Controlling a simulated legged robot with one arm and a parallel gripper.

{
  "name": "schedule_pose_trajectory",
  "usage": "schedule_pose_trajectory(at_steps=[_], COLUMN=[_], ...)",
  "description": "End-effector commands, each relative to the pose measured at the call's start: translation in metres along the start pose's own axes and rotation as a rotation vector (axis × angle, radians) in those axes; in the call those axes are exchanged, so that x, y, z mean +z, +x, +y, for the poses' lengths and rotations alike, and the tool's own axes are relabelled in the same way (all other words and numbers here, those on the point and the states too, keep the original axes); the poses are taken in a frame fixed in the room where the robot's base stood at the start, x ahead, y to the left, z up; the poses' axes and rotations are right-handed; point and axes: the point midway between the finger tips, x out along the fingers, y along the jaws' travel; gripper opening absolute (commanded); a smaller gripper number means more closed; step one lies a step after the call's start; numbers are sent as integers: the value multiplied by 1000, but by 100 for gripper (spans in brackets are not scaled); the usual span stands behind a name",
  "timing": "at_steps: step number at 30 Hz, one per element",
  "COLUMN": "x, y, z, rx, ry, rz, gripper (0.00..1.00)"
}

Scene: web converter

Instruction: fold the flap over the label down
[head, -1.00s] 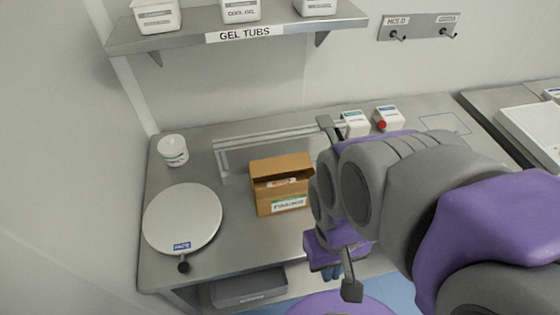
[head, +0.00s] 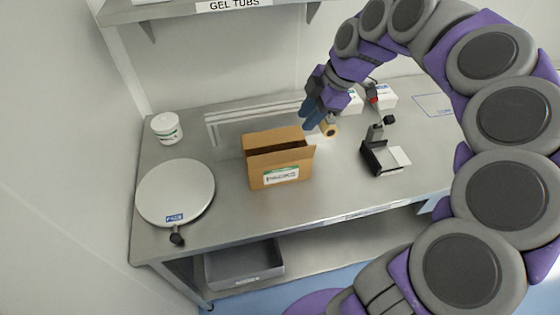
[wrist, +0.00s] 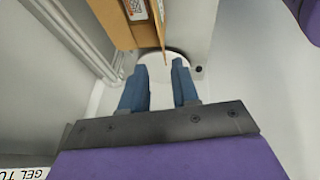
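A brown cardboard box (head: 262,167) stands on the steel bench with its top open. The back flap (head: 270,137) stands up and a flap edge juts out at the right. My gripper (head: 307,121) is above the bench, just behind and right of the box, fingers pointing down. In the wrist view my two blue fingers (wrist: 160,68) are apart with nothing between them. The box (wrist: 116,22) shows at the top of that view, ahead of the fingertips. I cannot tell whether the gripper touches it.
A round white turntable (head: 176,192) and a white tub (head: 167,128) are left of the box. A tan roll (head: 329,129) is beside my gripper. A black stand with a white plate (head: 383,158) is to the right. A grey bin (head: 244,263) is below. The bench front is clear.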

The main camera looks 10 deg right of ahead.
Motion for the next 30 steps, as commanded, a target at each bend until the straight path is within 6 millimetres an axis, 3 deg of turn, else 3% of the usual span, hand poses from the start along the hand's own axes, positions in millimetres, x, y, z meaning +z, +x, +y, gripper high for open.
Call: schedule_pose_trajectory(at_steps=[7,21,30], x=[2,3,3], y=[23,116,162], z=[2,0,1], rx=[3,-2,1], ry=[-12,-9,-10], rz=[0,2,0], gripper=[30,30,30])
